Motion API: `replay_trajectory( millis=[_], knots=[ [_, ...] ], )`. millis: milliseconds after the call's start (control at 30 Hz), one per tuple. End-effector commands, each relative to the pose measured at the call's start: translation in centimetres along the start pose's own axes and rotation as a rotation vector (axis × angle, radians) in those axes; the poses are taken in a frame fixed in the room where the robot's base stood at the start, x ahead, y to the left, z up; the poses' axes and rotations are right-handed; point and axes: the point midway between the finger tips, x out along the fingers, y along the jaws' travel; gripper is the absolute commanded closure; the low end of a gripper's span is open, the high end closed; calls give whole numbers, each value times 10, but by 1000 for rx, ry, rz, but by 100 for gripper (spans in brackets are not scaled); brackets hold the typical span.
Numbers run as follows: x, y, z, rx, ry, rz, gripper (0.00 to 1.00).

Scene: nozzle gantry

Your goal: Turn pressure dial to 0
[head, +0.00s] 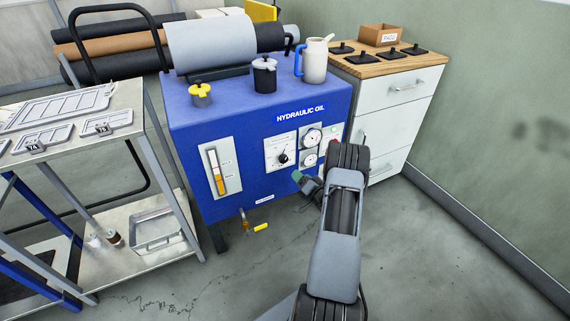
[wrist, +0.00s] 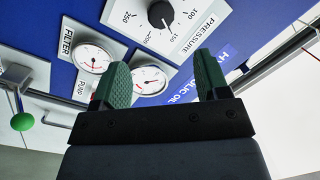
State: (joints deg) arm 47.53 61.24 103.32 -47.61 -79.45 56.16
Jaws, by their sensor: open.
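The pressure dial is a round black knob (wrist: 161,14) on a white plate marked PRESSURE, at the top of the wrist view, which shows the panel roughly upside down. Its white mark appears to point near 150; the 0 mark is out of that view. In the head view the dial (head: 283,158) sits on the front of the blue hydraulic oil unit (head: 240,130). My gripper (wrist: 160,68) is open, with its green fingers apart and nothing between them. In the head view my gripper (head: 299,178) is low and right of the dial, apart from it.
Two gauges (head: 312,137) sit right of the dial, and an oil level glass (head: 217,172) sits left. A metal cart (head: 145,120) stands at left. A white drawer cabinet (head: 395,95) stands at right. A yellow-handled valve (head: 260,227) hangs below the unit. The floor in front is clear.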

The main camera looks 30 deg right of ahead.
Motion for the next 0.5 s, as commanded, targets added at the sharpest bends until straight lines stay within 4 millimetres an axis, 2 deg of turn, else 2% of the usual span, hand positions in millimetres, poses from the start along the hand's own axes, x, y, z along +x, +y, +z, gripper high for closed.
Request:
replay_trajectory(
  millis=[500],
  knots=[
    [94,0,2,-2,0,-2,32]
  ],
)
